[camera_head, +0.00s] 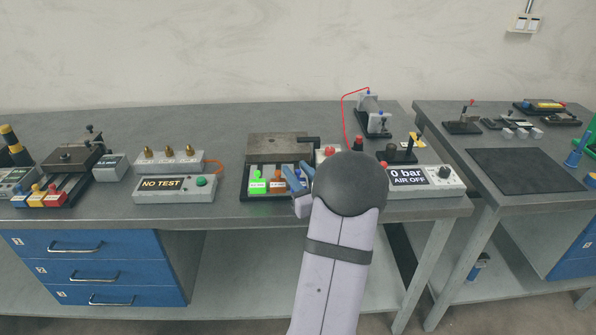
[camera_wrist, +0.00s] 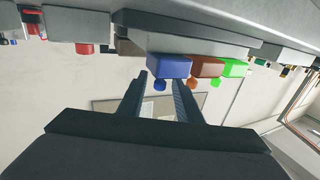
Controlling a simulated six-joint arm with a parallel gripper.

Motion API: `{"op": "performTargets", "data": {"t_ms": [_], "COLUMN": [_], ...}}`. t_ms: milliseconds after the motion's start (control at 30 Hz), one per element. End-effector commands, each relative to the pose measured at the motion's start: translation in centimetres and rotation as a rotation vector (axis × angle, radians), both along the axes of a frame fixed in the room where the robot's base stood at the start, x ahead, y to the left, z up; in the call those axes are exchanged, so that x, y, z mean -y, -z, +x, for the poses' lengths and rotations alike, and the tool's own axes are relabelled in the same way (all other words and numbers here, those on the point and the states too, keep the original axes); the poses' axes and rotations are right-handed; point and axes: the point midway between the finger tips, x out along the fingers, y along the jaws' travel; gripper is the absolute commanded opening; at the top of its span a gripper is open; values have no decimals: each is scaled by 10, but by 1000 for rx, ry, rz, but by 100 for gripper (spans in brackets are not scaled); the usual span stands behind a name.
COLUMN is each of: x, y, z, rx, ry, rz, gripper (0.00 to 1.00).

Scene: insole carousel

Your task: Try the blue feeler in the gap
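The blue feeler (camera_wrist: 168,66) is in the wrist view, a block with a small round blue knob, beside the orange-brown feeler (camera_wrist: 207,68) and the green feeler (camera_wrist: 233,69). I cannot make out the gap.
A "0 bar AIR OFF" box (camera_head: 424,180) stands right of my arm. A "NO TEST" box (camera_head: 174,189) stands to the left. A second fixture (camera_head: 72,160) with colored feelers is farther left. A red-hosed device (camera_head: 374,117) stands behind. Bare bench lies between NO TEST and the holder.

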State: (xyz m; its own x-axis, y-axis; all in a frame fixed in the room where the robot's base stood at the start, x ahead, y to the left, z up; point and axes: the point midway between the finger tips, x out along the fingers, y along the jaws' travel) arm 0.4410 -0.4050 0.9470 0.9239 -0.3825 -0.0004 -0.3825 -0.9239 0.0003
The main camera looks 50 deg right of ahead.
Motion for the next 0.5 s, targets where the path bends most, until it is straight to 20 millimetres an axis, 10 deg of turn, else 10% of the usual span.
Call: {"op": "performTargets", "data": {"t_ms": [167,333,500], "x": [0,0,1], "y": [0,0,0], "z": [0,0,1], "rx": [0,0,0], "ry": [0,0,-1], "rz": [0,0,0], "gripper": [32,0,0]}}
